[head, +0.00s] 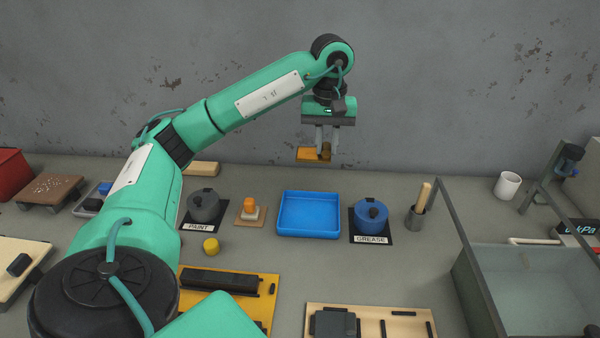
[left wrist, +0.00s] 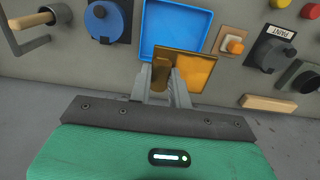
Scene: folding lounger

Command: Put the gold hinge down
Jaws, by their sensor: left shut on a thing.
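The gold hinge (head: 311,154) is held in the air above the back of the bench. My left gripper (head: 327,146) points down and is shut on it. In the left wrist view the hinge (left wrist: 192,68) shows as a shiny gold plate between the fingertips (left wrist: 167,78), partly covered by them. The blue tray (head: 309,214) lies below and nearer to me, and looks empty; it also shows in the left wrist view (left wrist: 172,28), beyond the hinge. My right gripper is in neither view.
A grey PAINT pot (head: 204,206) and an orange-topped item (head: 250,207) stand left of the tray. A blue GREASE pot (head: 371,215) and a cup with a wooden handle (head: 417,215) stand right. A glass-walled tank (head: 520,280) stands at the right.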

